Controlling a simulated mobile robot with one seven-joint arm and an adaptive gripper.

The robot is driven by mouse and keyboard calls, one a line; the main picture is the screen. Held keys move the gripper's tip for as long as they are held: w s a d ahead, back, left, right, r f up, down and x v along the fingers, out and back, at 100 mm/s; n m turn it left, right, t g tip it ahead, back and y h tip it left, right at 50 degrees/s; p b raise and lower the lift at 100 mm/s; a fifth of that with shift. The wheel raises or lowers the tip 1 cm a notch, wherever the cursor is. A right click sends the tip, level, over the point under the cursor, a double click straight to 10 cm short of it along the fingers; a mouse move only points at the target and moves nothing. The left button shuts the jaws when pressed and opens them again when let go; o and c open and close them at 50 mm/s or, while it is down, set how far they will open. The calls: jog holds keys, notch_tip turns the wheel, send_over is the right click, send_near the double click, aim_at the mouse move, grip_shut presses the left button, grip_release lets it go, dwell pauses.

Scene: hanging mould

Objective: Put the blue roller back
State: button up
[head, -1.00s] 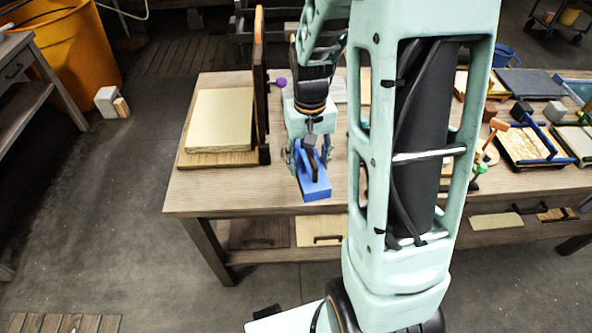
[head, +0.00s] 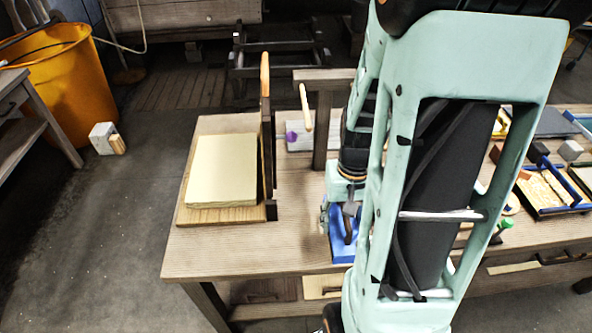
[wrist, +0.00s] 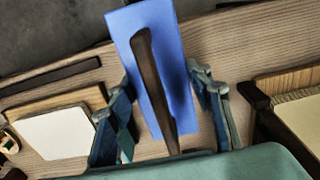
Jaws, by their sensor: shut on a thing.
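A blue block-shaped tool with a dark bar handle (wrist: 152,70) is in my gripper (wrist: 168,128). Its flat blue face and long handle show, but no roller shape is clear. The fingers stand on both sides of it, and the exact contact is hidden. In the head view the blue tool (head: 343,247) is over the front part of the wooden table (head: 240,250), right of the upright board. My arm hides its right side and most of my gripper. I cannot tell whether it touches the table.
A pale slab (head: 222,170) lies on a board at the table's left, beside a dark upright board (head: 268,150). A wooden post stand (head: 322,120) with a hanging tan stick (head: 306,108) stands behind my gripper. Blue-edged trays (head: 548,190) crowd the right. The front-left tabletop is clear.

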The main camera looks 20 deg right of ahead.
jog(key=w+f+b, duration=0.1)
jog(key=w+f, duration=0.1)
jog(key=w+a+f+b, duration=0.1)
jog(key=w+f, duration=0.1)
jog(key=w+f+b, duration=0.2)
jog(key=w, duration=0.1)
jog(key=shift+a+f, duration=0.15)
jog(key=shift+f, duration=0.15)
jog(key=f+b, duration=0.2)
jog(key=f, duration=0.1)
jog(key=shift+w+b, duration=0.3)
jog(key=shift+f, duration=0.3)
